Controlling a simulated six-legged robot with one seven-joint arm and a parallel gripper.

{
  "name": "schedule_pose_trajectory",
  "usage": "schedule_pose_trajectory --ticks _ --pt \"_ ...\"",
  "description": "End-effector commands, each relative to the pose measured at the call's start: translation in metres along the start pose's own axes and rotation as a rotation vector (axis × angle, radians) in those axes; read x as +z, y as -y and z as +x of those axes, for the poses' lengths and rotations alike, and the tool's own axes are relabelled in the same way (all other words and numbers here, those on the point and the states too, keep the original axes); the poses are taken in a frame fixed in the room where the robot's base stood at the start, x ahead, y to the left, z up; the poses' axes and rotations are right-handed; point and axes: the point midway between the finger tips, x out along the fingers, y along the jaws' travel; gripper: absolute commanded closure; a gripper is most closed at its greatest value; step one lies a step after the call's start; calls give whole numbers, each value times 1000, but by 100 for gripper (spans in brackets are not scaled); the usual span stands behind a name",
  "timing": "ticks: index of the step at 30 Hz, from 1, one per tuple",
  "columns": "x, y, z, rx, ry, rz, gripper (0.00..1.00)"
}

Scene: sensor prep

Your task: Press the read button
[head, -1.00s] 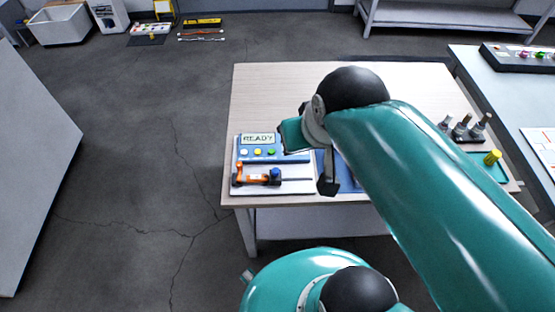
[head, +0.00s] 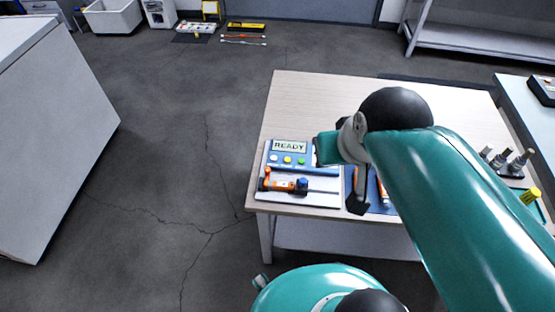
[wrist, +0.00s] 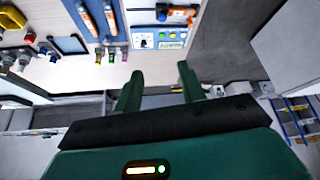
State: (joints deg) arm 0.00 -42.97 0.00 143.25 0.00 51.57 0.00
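A blue reader panel (head: 270,147) with a lit READY display (head: 289,147) sits on the near-left part of the wooden table. Below the display are a white button (head: 274,158), a yellow button (head: 287,160) and a green button (head: 301,161); I cannot read any labels to tell which is the read button. The panel also shows at the top of the wrist view (wrist: 158,38). My gripper is open and empty in the wrist view (wrist: 158,85), with its fingers apart and clear of the panel. In the head view it is right of the panel, partly hidden by my arm.
An orange fixture with a blue knob (head: 302,183) lies just in front of the panel. A blue mat (head: 378,207) with orange-handled tools is to the right, partly behind my arm. Several metal parts (head: 505,160) stand at the table's right. The table's back left is clear.

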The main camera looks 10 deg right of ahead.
Motion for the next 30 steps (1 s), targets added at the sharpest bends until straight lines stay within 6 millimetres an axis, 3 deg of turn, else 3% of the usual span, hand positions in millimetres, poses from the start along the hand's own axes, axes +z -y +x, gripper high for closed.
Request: schedule_pose_trajectory --ticks 14,21,30 --pt "0 0 0 0 0 0 60" --pt "0 0 0 0 0 0 100" --pt "0 0 0 0 0 0 100"
